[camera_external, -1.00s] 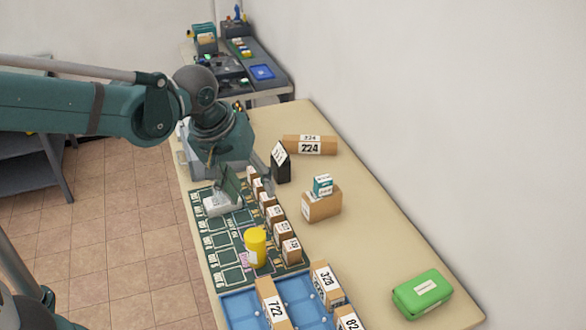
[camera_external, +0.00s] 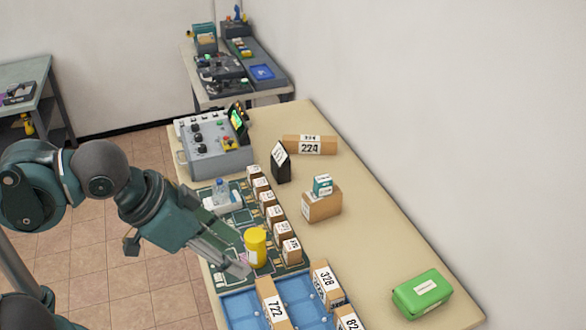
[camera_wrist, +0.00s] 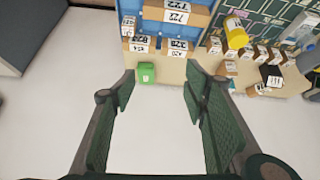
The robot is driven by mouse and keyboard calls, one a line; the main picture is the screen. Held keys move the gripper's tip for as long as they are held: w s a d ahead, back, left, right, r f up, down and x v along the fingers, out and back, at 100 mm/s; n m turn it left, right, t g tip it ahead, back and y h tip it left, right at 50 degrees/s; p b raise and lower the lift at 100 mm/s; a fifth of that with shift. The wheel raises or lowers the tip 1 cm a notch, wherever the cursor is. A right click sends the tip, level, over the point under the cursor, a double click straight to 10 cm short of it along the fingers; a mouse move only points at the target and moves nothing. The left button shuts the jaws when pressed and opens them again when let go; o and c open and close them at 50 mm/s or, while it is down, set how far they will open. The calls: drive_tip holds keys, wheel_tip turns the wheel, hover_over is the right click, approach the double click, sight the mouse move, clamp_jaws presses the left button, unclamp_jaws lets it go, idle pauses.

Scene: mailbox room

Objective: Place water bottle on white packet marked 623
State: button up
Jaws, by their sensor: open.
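The clear water bottle (camera_external: 220,188) with a bluish top stands upright on the white packet (camera_external: 228,206), on the dark green board in the external view. The packet's number is too small to read. My gripper (camera_external: 241,268) is apart from the bottle, nearer the camera, beside the yellow canister. In the wrist view my gripper (camera_wrist: 160,78) has its two fingers spread wide with nothing between them.
A yellow canister (camera_external: 256,247) stands close right of my fingers. Several small numbered boxes line the board's right side. A blue tray (camera_external: 240,311) holds numbered boxes in front. A grey control box (camera_external: 221,158) stands behind. The table's right side is mostly free around a green parcel (camera_external: 422,294).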

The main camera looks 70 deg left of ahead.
drive_tip(key=shift+s+d+f+m, duration=0.15)
drive_tip(key=shift+s+d+m, duration=0.55)
drive_tip(key=shift+d, duration=0.2)
